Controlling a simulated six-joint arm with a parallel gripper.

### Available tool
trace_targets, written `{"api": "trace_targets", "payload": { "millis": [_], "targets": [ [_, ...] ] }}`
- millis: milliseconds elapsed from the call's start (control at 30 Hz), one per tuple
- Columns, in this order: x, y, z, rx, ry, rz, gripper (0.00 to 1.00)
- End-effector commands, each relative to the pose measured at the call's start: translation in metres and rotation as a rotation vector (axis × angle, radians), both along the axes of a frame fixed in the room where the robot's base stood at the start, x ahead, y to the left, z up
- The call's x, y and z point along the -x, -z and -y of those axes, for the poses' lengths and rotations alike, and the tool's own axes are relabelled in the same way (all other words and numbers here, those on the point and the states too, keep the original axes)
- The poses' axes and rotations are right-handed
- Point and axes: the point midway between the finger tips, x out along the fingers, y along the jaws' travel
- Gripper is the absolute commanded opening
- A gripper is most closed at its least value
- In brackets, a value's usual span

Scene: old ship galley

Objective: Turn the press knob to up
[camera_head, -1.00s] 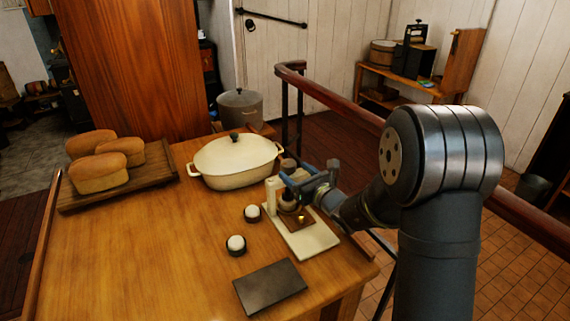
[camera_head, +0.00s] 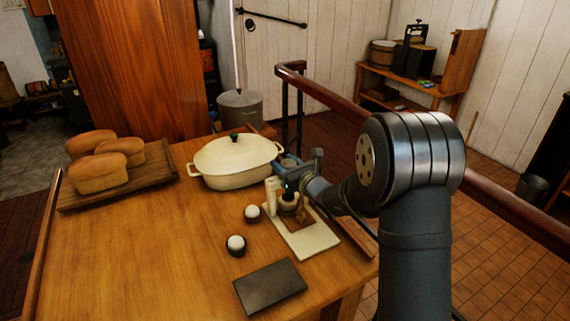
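The press (camera_head: 312,238) stands near the right edge of the wooden table, with a flat cream base and a short cream upright (camera_head: 271,194) at its left. A dark round part that may be its knob (camera_head: 290,203) sits low beside the upright. Its markings and setting are too small to read. My gripper (camera_head: 288,172), blue-grey, is above and behind the press, close to the upright's top. The fingers are small and partly hidden by the wrist; I cannot tell whether they touch the press or how far apart they are.
A cream lidded pot (camera_head: 235,163) stands just left of my gripper. Two white-topped dark cups (camera_head: 236,245) and a dark flat slab (camera_head: 270,286) lie left of and in front of the press. Loaves on a board (camera_head: 150,178) are at far left. The table's left front is clear.

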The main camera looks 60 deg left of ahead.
Motion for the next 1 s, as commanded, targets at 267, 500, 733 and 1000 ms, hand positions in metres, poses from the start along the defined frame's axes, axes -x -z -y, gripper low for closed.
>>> {"api": "trace_targets", "payload": {
  "millis": [267, 500, 733, 1000],
  "targets": [
    [0.0004, 0.0001, 0.0001, 0.000, -0.035, 0.001, 0.20],
    [0.0015, 0.0001, 0.0001, -0.001, -0.163, 0.003, 0.20],
    [0.0043, 0.0001, 0.0010, -0.003, -0.329, 0.002, 0.20],
    [0.0071, -0.0005, 0.0022, -0.003, -0.480, 0.002, 0.20]
  ]
}}
